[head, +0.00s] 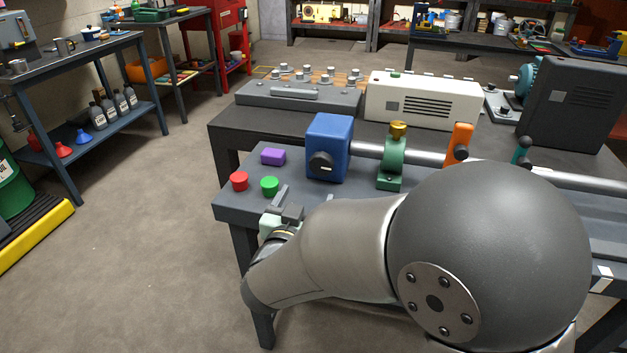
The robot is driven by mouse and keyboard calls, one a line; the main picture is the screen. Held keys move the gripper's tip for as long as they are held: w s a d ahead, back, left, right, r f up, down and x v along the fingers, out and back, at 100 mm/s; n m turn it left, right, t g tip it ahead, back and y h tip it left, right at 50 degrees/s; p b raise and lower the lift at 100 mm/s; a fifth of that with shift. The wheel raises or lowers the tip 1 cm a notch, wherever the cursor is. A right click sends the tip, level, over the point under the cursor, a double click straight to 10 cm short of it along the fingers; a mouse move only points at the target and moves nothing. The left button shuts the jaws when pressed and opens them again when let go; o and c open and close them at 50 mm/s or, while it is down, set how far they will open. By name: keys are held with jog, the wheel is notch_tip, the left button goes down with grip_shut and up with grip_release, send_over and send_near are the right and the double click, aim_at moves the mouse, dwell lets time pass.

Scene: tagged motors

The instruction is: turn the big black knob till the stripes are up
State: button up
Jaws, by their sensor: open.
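The big black knob (321,163) is on the front face of a blue box (330,135) on the workbench. A small pale mark shows on the knob, but it is too small to tell which way the stripes point. My gripper (285,202) is open, at the bench's front left edge, below and left of the knob and apart from it. Its grey fingers show, and nothing is seen between them. My arm hides much of the bench to the right.
A red cylinder (239,181), a green cylinder (270,186) and a purple block (273,156) sit left of the blue box. A shaft (372,149) runs right from the box through a green bearing stand (391,165), past an orange lever (459,141). Open floor lies left.

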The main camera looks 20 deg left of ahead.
jog(key=s, duration=0.6)
jog(key=shift+d, duration=0.15)
jog(key=w+d+r+n+g+y+p, duration=0.2)
jog(key=w+d+r+g+y+p, duration=0.25)
jog(key=d+r+g+p, duration=0.35)
jog(key=s+d+m+g+h+p, duration=0.1)
jog(key=s+d+g+p, duration=0.3)
jog(key=s+d, duration=0.4)
jog(key=s+d+r+g+h+p, duration=0.1)
jog(key=s+d+g+h+p, duration=0.3)
jog(key=s+d, duration=0.5)
jog(key=d+g+p, duration=0.1)
jog(key=d, duration=0.7)
jog(key=shift+s+m+g, duration=0.25)
jog(key=shift+m+g, duration=0.05)
jog(key=shift+m, duration=0.1)
jog(key=shift+a+r, duration=0.1)
